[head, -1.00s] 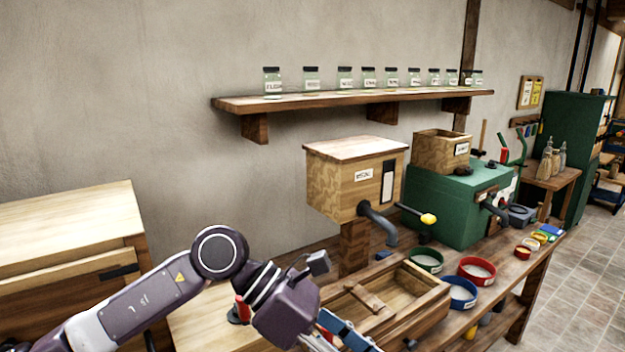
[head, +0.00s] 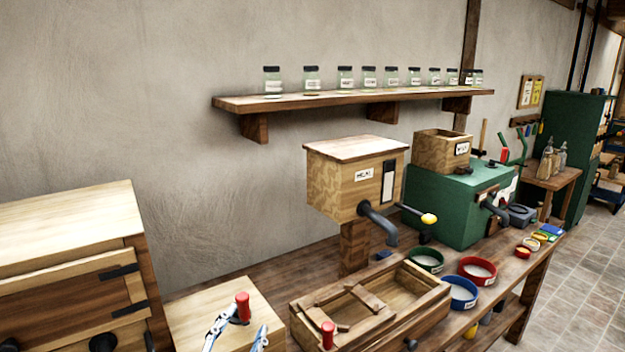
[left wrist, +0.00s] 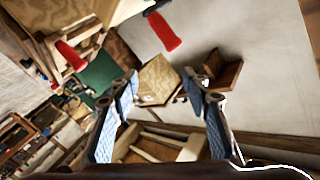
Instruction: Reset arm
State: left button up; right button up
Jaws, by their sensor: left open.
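My left gripper (head: 238,336) shows only by its blue-padded fingertips at the bottom edge of the head view. The fingers are spread and nothing is seen between their pads. The fingertips are in front of a pale wooden box (head: 190,318) with a red handle (head: 243,306) on top. In the left wrist view the open fingers (left wrist: 162,98) frame the grain box, with the wooden tray below it. Two red handles show in that view, one near the top centre (left wrist: 163,32) and one at upper left (left wrist: 69,55). My right gripper is in neither view.
A wooden tray (head: 440,300) with loose slats lies on the bench, a red handle (head: 328,334) at its near corner. A spouted wooden box (head: 340,180), green machine (head: 455,200) and coloured bowls stand behind and right. A cabinet (head: 70,235) is at left; a jar shelf (head: 350,100) hangs above.

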pick_arm(q)
jog(key=s+a+f+n+g+y, duration=0.1)
jog(key=s+a+f+n+g, duration=0.15)
jog(key=f, duration=0.35)
jog(key=s+a+f+n+g+y, duration=0.1)
jog(key=s+a+f+g, duration=0.1)
jog(key=s+f, duration=0.3)
jog(key=s+a+f+n+g, duration=0.15)
jog(key=s+f+g, duration=0.25)
jog(key=s+f, duration=0.45)
jog(key=s+a+f+n+g, duration=0.15)
jog(key=s+f+g, duration=0.4)
jog(key=s, duration=0.65)
notch_tip(320, 180, down, 27)
jog(key=s, duration=0.3)
jog(key=s+a+f+g, duration=0.1)
jog(key=s+a+f, duration=0.2)
jog(key=s+f, duration=1.2)
jog(key=shift+s+f+g, duration=0.35)
jog(key=shift+s+g, duration=0.05)
jog(key=shift+s, duration=0.25)
